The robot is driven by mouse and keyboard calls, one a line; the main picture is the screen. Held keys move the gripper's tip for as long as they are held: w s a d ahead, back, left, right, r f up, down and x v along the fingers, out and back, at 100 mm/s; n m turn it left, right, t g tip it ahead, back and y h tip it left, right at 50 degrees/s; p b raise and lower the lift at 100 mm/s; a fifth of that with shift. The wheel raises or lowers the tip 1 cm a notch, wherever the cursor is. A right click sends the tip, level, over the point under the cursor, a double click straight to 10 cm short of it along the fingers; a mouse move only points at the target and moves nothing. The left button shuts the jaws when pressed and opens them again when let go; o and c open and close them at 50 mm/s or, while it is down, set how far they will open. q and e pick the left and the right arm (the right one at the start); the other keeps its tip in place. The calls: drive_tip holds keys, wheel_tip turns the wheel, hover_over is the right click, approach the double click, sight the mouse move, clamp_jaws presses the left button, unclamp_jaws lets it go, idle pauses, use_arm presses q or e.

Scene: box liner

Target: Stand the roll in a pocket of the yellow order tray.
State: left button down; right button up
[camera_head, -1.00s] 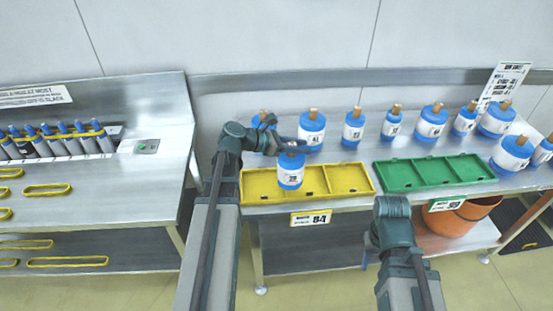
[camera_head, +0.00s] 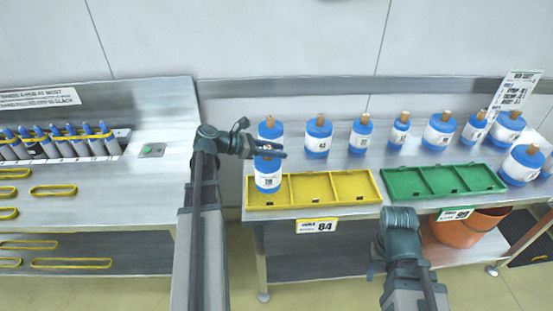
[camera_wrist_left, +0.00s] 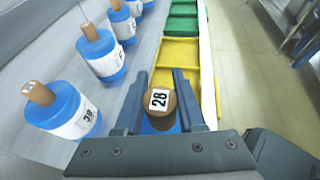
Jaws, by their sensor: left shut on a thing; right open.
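A blue-and-white roll (camera_head: 268,179) with a brown core is held upright in my left gripper (camera_head: 271,151). In the left wrist view its core top (camera_wrist_left: 158,99), marked 28, sits between the two fingers (camera_wrist_left: 164,86). In the head view the roll overlaps the left pocket of the yellow order tray (camera_head: 318,205); I cannot tell whether its base touches the pocket floor. The tray's middle and right pockets are empty. The tray also shows in the left wrist view (camera_wrist_left: 180,51). My right gripper (camera_head: 373,271) is low at the table's front, open, with its fingers mostly hidden.
Several rolls, such as one right behind the tray (camera_head: 317,139), line the back of the table. An empty green tray (camera_head: 445,193) stands to the right. An orange bin (camera_head: 463,229) is below it.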

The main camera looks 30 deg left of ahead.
sight(276, 159)
use_arm(q)
drive_tip(key=shift+f+b, duration=1.6)
drive_tip(key=shift+f, duration=0.15)
drive_tip(key=shift+f, duration=0.2)
drive_tip(key=c, duration=0.5)
unclamp_jaws()
drive_tip(key=shift+r, duration=0.2)
drive_tip(key=shift+s+a+r, duration=0.1)
drive_tip(key=shift+a+r, duration=0.05)
drive_tip(key=shift+r, duration=0.05)
drive_tip(key=p+v, duration=0.4)
drive_tip(key=v, duration=0.7)
drive_tip(key=shift+s+a+p, duration=0.2)
drive_tip(key=shift+p, duration=0.1)
